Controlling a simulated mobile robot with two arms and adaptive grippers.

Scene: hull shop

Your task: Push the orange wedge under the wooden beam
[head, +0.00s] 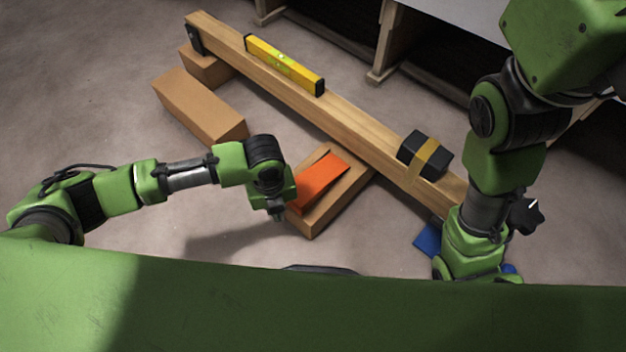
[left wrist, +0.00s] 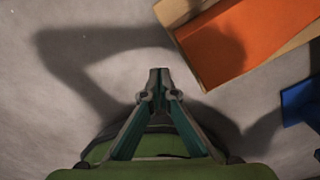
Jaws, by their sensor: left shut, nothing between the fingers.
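The orange wedge (head: 320,183) lies on a flat wooden block (head: 338,207) that runs toward the long wooden beam (head: 300,98). The wedge's far end is close to the beam's near side; I cannot tell if they touch. In the left wrist view the wedge (left wrist: 235,42) is at upper right on the block (left wrist: 172,12). My left gripper (head: 281,214) is shut and empty, beside the wedge's near end; its closed fingertips (left wrist: 158,72) show to the left of the wedge, apart from it. My right arm stands at right, over the beam's near end; its gripper does not show.
A yellow level (head: 284,65) and a black block with a tan strap (head: 425,156) sit on the beam. Another wooden block (head: 199,106) lies left of it. A blue object (head: 428,240) is partly hidden near my right arm. Floor left of my gripper is clear.

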